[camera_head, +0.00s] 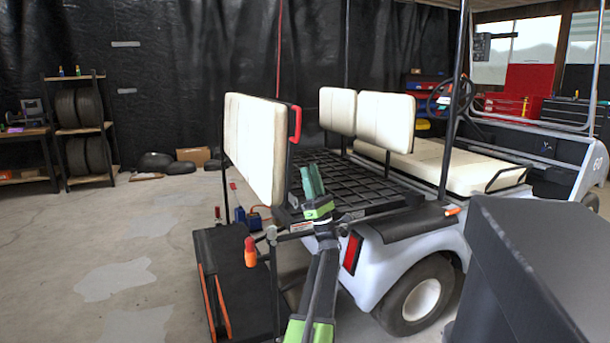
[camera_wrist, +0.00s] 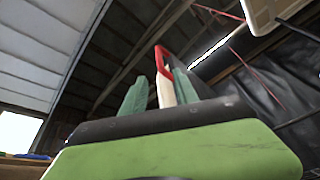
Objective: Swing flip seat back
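The flip seat back (camera_head: 256,148) is an upright cream panel at the rear of the white cart. A red handle (camera_head: 296,124) is on its right edge; it also shows as a red loop in the wrist view (camera_wrist: 161,60). My gripper (camera_head: 312,178) has green fingers and is just right of the panel, below the handle. In the wrist view my gripper (camera_wrist: 160,92) has its fingers apart. A cream edge (camera_wrist: 165,92) and the loop appear between them, seemingly beyond the tips; I cannot tell whether they touch.
A black slatted deck (camera_head: 372,185) lies behind the fixed cream seat backs (camera_head: 385,120). A dark footboard (camera_head: 238,265) with orange trim is at the cart's rear. A dark grey box shape (camera_head: 540,270) fills the lower right. The floor at left is open, with a tyre rack (camera_head: 80,130) beyond.

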